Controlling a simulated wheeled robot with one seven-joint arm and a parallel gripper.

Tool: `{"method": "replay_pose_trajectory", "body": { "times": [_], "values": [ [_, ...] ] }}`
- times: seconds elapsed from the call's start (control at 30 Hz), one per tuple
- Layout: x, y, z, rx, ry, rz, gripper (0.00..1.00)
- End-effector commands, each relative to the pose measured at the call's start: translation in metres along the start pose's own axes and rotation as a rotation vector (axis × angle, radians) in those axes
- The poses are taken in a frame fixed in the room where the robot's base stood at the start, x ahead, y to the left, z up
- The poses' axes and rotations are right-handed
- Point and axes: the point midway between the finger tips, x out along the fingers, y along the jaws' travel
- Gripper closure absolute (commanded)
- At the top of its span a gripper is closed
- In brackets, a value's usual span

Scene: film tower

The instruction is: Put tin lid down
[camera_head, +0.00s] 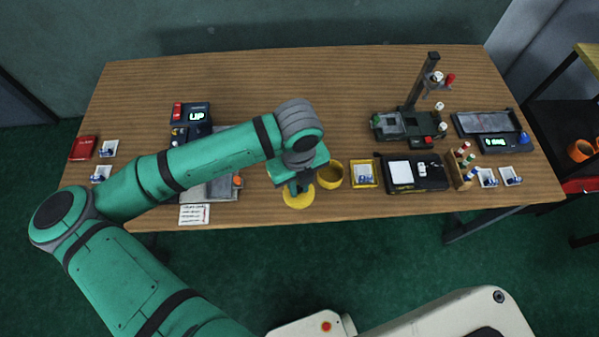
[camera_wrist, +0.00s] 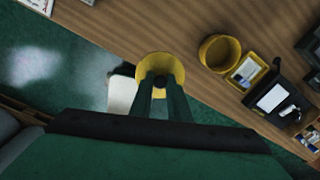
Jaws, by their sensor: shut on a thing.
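The tin lid (camera_head: 297,201) is a yellow disc near the front edge of the table. In the wrist view the lid (camera_wrist: 174,65) shows under my fingertips, with a dark knob between them. My gripper (camera_head: 298,188) points down and is shut on the lid's knob; it also shows in the wrist view (camera_wrist: 160,84). The yellow round tin (camera_head: 330,174) stands open just to the right of the lid, apart from it; in the wrist view the tin (camera_wrist: 219,53) is at the upper right. I cannot tell whether the lid touches the table.
A yellow tray (camera_head: 364,174) with a small packet and a black device (camera_head: 416,173) stand right of the tin. A grey device (camera_head: 212,186) and a paper card (camera_head: 193,215) are to the left. The wooden table's (camera_head: 300,80) back middle is clear.

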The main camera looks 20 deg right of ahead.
Motion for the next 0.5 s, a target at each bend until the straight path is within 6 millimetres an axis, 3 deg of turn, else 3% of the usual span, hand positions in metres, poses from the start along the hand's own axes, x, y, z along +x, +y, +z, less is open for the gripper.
{"method": "replay_pose_trajectory", "body": {
  "times": [0.2, 0.5],
  "values": [
    [0.025, -0.021, 0.039, 0.000, 0.002, 0.003, 1.00],
    [0.066, -0.038, 0.068, 0.004, 0.001, 0.001, 1.00]
  ]
}}
